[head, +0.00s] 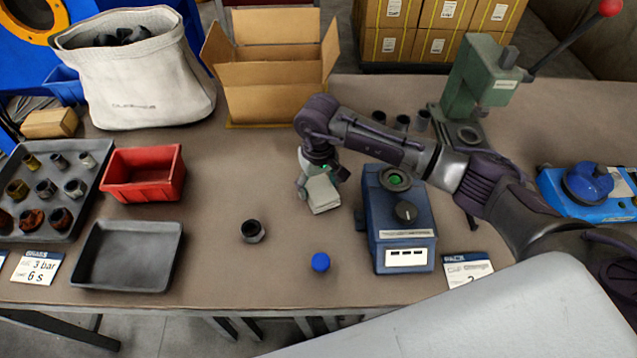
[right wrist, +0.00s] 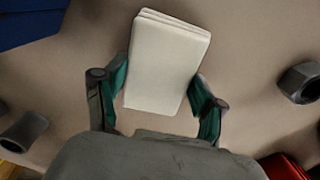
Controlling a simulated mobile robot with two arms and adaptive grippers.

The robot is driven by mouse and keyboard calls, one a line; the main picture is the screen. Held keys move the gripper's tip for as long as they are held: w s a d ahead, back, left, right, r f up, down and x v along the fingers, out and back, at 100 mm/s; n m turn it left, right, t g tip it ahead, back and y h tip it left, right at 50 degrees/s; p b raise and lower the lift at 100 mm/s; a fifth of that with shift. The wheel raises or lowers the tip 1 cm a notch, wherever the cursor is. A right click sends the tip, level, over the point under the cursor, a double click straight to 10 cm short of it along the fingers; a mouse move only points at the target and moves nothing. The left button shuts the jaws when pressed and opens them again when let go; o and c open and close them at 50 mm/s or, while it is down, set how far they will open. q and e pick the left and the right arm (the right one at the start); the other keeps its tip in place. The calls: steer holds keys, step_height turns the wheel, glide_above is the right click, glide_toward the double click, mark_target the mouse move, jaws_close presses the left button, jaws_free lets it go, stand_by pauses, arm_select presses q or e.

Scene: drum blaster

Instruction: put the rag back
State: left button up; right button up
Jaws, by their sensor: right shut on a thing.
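The rag (head: 323,194) is a folded off-white cloth near the middle of the table in the head view. My right gripper (head: 319,174) reaches down onto it from above and is shut on it. In the right wrist view the rag (right wrist: 166,60) sits between the two green-padded fingers of my right gripper (right wrist: 160,78), its far end sticking out past them. I cannot tell whether its underside touches the table. My left gripper is not in view.
A blue device (head: 403,230) stands just right of the rag. A dark nut (head: 252,231) and a blue cap (head: 320,262) lie in front. An open cardboard box (head: 272,100) is behind. A red bin (head: 143,173) and an empty grey tray (head: 127,254) are left.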

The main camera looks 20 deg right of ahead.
mark_target(319, 187)
steer(key=shift+f, duration=0.15)
steer(key=o, duration=1)
steer(key=shift+r, duration=0.2)
step_height(319, 187, up, 12)
steer(key=shift+b, duration=1)
